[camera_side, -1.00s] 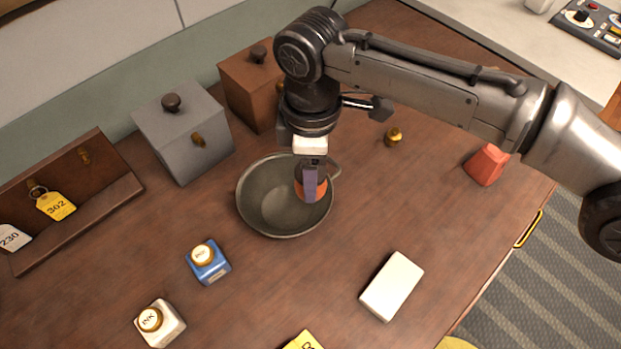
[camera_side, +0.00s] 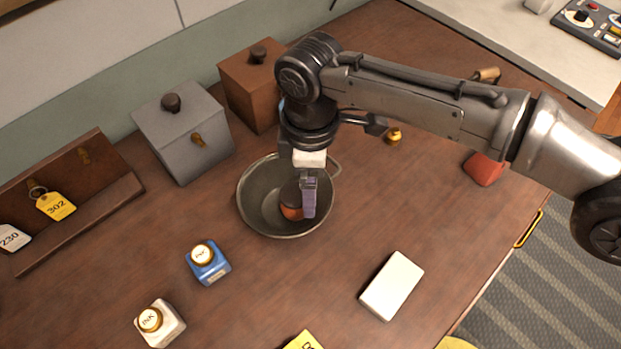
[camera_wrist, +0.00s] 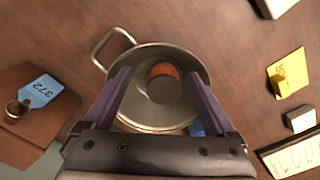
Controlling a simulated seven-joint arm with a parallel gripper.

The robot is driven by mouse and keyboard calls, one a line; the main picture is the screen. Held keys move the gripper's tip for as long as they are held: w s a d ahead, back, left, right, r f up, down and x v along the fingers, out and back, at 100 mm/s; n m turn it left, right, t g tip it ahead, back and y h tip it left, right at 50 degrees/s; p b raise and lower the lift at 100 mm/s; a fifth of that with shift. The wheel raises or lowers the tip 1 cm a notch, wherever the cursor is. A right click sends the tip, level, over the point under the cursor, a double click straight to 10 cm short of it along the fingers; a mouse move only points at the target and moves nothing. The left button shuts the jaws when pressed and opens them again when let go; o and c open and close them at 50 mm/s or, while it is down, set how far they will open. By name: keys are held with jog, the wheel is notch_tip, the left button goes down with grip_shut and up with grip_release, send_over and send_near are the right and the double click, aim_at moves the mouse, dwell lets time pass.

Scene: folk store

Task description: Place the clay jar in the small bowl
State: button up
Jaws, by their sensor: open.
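The clay jar, orange with a dark top, shows in the side view (camera_side: 290,211) inside the small bowl. The bowl is a grey metal pan (camera_side: 257,215) with a loop handle on its right. In the wrist view the jar (camera_wrist: 163,84) stands within the bowl (camera_wrist: 140,122), apart from both fingers. My gripper (camera_side: 309,212) is over the bowl, close to the jar, with its purple fingers spread. In the wrist view the gripper (camera_wrist: 162,88) is open, and the jar lies between and beyond the fingertips. Part of the jar is hidden by a finger in the side view.
A grey box (camera_side: 184,130) and a brown box (camera_side: 250,88) stand behind the bowl. Blue (camera_side: 208,262) and white (camera_side: 160,323) ink bottles are front left. A white block (camera_side: 391,286) lies front right, and a red object (camera_side: 484,168) at right. Table around the bowl is mostly clear.

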notch_tip(320, 180, up, 7)
dwell(0.4)
jog(key=w+d+r+m+t+y, duration=0.1)
jog(key=w+d+r+m, duration=0.4)
jog(key=d+r, duration=0.7)
jog(key=s+d+r+m+t, duration=0.1)
jog(key=d+r+m, duration=0.1)
jog(key=d, duration=0.7)
jog(key=d+r+m, duration=0.2)
jog(key=d, duration=0.8)
jog(key=s+d+f+m+t, duration=0.15)
jog(key=s+d+m, duration=0.25)
jog(key=s+d, duration=0.75)
jog(key=s+d+f+m+t+h, duration=0.1)
jog(key=s+d+f+m+t, duration=0.1)
jog(key=s+d+f+m, duration=0.3)
jog(key=s+d+f, duration=0.2)
jog(key=s+d, duration=0.2)
jog(key=shift+s+f, duration=0.25)
jog(key=shift+f, duration=0.15)
